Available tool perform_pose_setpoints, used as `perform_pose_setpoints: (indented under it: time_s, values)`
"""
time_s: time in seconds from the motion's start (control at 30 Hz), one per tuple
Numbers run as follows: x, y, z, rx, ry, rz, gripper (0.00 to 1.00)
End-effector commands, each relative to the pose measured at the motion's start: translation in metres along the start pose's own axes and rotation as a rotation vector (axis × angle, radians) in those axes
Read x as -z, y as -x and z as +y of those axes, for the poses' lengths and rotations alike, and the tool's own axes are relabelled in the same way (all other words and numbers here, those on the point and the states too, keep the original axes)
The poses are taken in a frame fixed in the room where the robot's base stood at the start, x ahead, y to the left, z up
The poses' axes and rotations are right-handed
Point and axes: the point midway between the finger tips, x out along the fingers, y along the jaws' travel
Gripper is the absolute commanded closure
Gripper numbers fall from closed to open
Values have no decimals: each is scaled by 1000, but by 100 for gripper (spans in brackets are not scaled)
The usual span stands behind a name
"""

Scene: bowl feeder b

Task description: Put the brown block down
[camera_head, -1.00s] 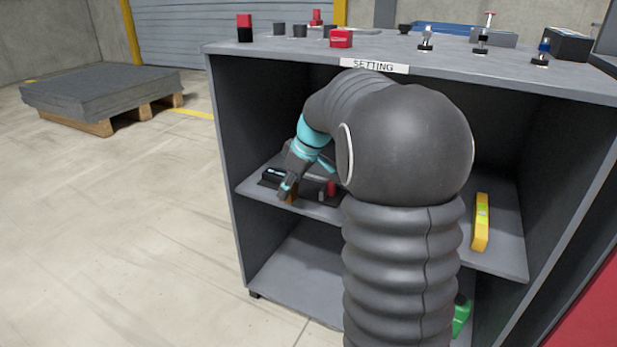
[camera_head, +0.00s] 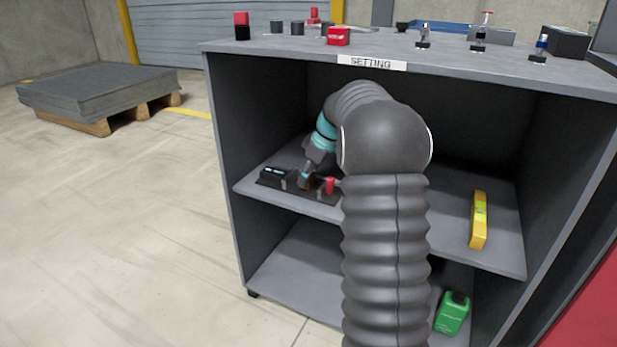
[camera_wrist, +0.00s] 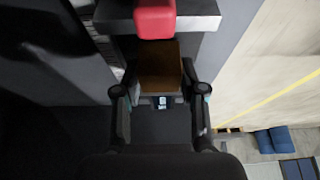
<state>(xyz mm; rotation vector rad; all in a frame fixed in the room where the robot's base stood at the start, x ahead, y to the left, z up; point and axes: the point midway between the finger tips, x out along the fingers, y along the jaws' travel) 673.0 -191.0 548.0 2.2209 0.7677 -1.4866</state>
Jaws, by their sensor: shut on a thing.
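The brown block (camera_wrist: 160,68) is between the two fingers of my gripper (camera_wrist: 158,82) in the wrist view, and the fingers are shut on it. In the head view my gripper (camera_head: 307,180) is inside the cabinet, low over a dark board (camera_head: 322,197) on the middle shelf. Only a small brown patch shows at the fingertips there. I cannot tell whether the block touches the board.
A red piece (camera_head: 330,186) stands on the board right of my gripper, and a dark device (camera_head: 276,173) lies left. A yellow level (camera_head: 479,220) is at the shelf's right. The cabinet top (camera_head: 440,62) is overhead. A green bottle (camera_head: 451,313) stands below.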

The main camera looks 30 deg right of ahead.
Motion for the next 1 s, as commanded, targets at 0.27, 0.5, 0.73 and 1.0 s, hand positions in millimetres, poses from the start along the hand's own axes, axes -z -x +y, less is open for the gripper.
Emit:
perform_pose_setpoints:
  time_s: [0.27,0.5,0.73,1.0]
  values:
    - [0,-1,0,-2,0,1,100]
    - [-2,-4,0,-2,0,1,34]
    - [-2,-4,0,-2,0,1,34]
    - [0,13,1,-5,1,2,34]
